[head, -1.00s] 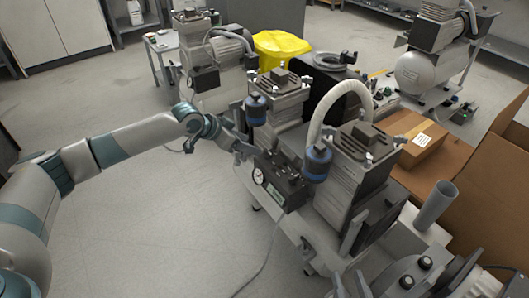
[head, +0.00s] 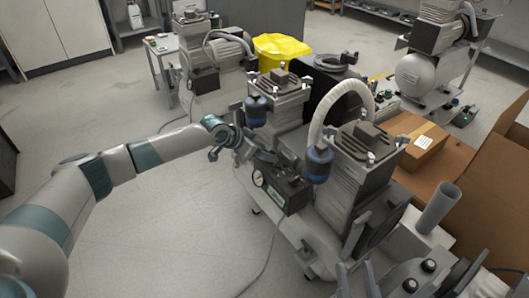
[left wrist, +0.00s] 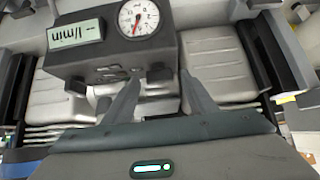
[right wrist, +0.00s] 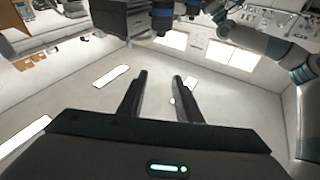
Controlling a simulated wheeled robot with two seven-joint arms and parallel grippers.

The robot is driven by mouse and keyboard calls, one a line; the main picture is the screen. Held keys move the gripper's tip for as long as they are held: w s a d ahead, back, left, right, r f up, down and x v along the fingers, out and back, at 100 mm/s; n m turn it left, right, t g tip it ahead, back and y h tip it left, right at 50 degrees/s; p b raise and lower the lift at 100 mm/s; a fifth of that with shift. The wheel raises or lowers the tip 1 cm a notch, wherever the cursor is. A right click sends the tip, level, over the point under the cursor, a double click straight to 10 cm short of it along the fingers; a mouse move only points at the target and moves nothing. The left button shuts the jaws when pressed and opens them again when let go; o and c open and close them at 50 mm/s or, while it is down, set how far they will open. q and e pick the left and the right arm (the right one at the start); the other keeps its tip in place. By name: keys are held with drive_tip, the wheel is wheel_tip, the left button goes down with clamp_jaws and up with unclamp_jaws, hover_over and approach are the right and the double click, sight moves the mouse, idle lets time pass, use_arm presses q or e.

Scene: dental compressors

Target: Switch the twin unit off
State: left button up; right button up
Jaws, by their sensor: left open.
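The twin unit has two ribbed grey compressor heads, the left one (head: 278,98) and the right one (head: 350,170), with blue-banded filters and a pale hose. Its black control box (head: 285,188) sits on the front side with a round gauge (head: 259,179). In the left wrist view the box (left wrist: 105,50) shows the gauge (left wrist: 138,18) and a display (left wrist: 76,33). I cannot make out the switch clearly. My left gripper (head: 250,148) is open beside the box; its fingertips (left wrist: 161,78) are close to the box's edge, contact unclear. My right gripper (right wrist: 161,76) is open and empty, facing open floor.
Another compressor (head: 215,70) stands behind on the left, and one with a silver tank (head: 425,72) at the back right. The floor at left is clear.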

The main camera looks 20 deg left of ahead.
use_arm(q)
drive_tip(key=c, duration=1.1)
